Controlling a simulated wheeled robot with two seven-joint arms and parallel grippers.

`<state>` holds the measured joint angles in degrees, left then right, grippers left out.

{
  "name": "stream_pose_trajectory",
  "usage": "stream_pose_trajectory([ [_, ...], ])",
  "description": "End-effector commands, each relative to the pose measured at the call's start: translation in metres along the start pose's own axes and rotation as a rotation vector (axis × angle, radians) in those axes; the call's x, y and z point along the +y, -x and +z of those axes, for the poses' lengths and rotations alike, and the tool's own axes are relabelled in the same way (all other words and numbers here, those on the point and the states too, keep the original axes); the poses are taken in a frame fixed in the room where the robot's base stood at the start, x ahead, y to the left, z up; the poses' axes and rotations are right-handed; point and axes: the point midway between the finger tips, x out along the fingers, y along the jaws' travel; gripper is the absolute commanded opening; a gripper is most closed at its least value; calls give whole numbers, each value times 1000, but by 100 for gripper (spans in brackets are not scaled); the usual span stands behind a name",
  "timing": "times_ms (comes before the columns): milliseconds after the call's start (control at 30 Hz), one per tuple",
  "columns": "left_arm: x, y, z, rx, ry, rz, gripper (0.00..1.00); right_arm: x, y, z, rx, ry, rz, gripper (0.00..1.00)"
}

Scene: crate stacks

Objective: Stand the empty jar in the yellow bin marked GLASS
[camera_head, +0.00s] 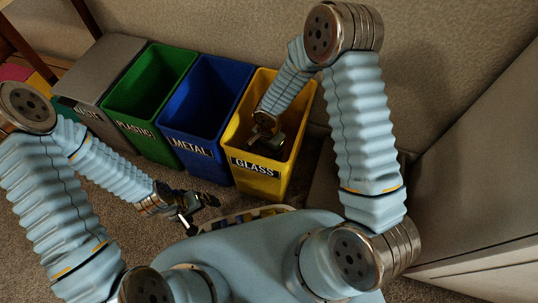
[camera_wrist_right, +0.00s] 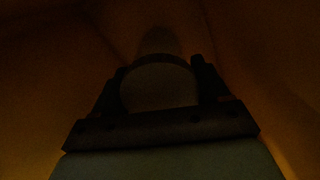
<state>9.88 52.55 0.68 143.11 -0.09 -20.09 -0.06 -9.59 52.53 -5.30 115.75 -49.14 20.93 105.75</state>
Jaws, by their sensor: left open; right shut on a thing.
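The yellow bin marked GLASS (camera_head: 257,168) stands at the right end of the row of bins. My right gripper (camera_head: 268,140) reaches down inside it from above. In the dark right wrist view, the right gripper (camera_wrist_right: 160,95) is shut on a pale rounded thing, which appears to be the jar (camera_wrist_right: 158,88); its outline is dim. I cannot tell whether the jar touches the bin's floor. My left gripper (camera_head: 196,206) is open and empty, low in front of the blue bin.
A blue METAL bin (camera_head: 190,148), a green PLASTIC bin (camera_head: 135,128) and a grey lidded bin (camera_head: 100,68) stand to the left of the yellow one. A container with mixed items (camera_head: 238,215) is partly hidden by my body. A pale cabinet (camera_head: 475,180) is at the right.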

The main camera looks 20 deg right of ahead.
Motion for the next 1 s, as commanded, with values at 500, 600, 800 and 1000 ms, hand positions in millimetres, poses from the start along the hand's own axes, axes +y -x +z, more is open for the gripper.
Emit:
stream_pose_trajectory([
  [500,-4,-10,0,2,0,0,100,0,-32,0,0,0,1,37],
  [600,-4,-12,0,3,0,0,100,0,-33,0,0,0,1,78],
  [800,-4,-11,0,3,0,0,100,1,-32,0,0,0,1,100],
  [1000,-3,-9,0,3,0,0,100,1,-30,0,0,0,1,100],
])
